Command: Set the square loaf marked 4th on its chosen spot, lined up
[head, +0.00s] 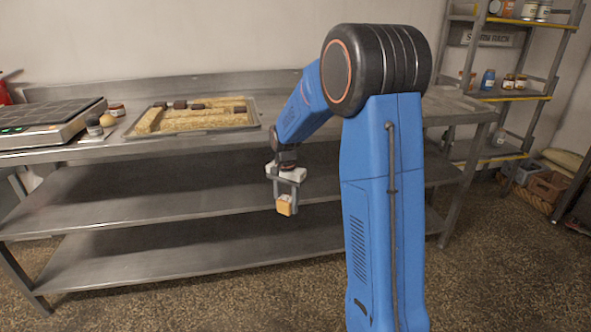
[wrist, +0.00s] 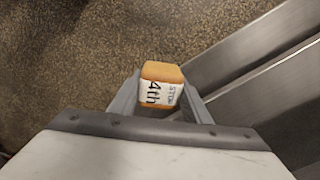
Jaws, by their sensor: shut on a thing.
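The square loaf marked 4th (head: 284,208) is small and golden brown. It hangs between the fingers of my gripper (head: 287,196), in front of the steel table and below its top. In the wrist view the loaf (wrist: 162,84) shows a white label reading "4th" with more lettering beside it, and my gripper (wrist: 160,95) has a finger on each side of it. A tray (head: 257,121) on the table top holds long straw-coloured strips and several small dark blocks. I cannot tell which spot is the chosen one.
The steel table (head: 190,146) has two lower shelves, both bare where seen. A dark-topped appliance (head: 45,122) and small jars (head: 95,127) stand left of the tray. A rack (head: 500,95) with jars stands at the right, with crates (head: 548,186) beside it. The speckled floor in front is clear.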

